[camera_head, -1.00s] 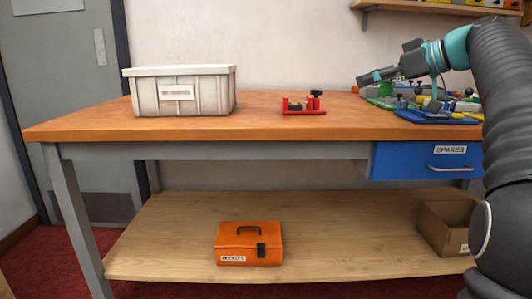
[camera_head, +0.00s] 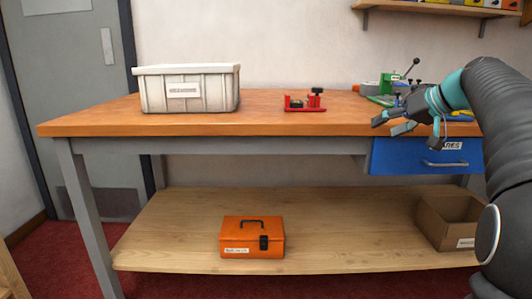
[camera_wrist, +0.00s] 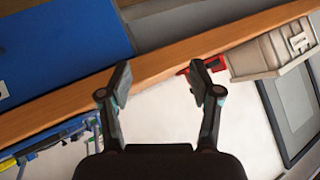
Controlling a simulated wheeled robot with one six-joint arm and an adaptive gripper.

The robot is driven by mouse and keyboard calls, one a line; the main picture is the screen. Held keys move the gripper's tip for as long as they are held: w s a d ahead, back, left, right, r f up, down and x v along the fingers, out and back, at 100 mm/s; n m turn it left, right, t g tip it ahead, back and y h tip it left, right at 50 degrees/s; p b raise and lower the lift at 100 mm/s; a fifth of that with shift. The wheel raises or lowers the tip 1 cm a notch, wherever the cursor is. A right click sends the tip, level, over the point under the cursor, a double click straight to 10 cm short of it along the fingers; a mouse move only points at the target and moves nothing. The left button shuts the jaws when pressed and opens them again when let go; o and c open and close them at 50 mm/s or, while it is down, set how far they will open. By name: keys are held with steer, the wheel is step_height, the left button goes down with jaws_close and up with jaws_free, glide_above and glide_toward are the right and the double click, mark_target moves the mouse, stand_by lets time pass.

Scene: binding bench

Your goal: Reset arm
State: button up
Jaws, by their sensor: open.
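My gripper (camera_head: 390,123) is open and empty at the right of the head view, in front of the bench's front edge and just above the blue drawer. In the wrist view its two fingers (camera_wrist: 159,88) stand apart with nothing between them. My arm reaches in from the right edge of the head view and hides part of the bench's right end.
The bench (camera_head: 220,122) holds a lidded white bin (camera_head: 215,100), a red fixture (camera_head: 303,107) and green and blue fixtures (camera_head: 385,99). A blue drawer (camera_head: 400,158) hangs below. An orange toolbox (camera_head: 252,242) and an open cardboard box (camera_head: 432,232) stand on the lower shelf.

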steer(key=s+a+f+m+g+h+p, duration=0.2)
steer(key=s+a+f, duration=0.1)
steer(key=s+f, duration=0.45)
steer(key=s+a+f+m+g+h+p, duration=0.1)
steer(key=s+a+f+m+g+h, duration=0.15)
steer(key=s+f, duration=0.45)
steer(key=s+a+f+n+p, duration=0.1)
steer(key=s+a+p, duration=0.2)
steer(key=s, duration=0.7)
steer(key=s+a+f+n+t+h+p, duration=0.1)
steer(key=s+a+n+p, duration=0.1)
steer(key=s+a, duration=0.3)
steer(key=s+p, duration=0.1)
steer(key=s, duration=0.3)
steer(key=shift+s+a+f, duration=0.25)
steer(key=shift+s+a, duration=0.1)
steer(key=shift+a, duration=0.05)
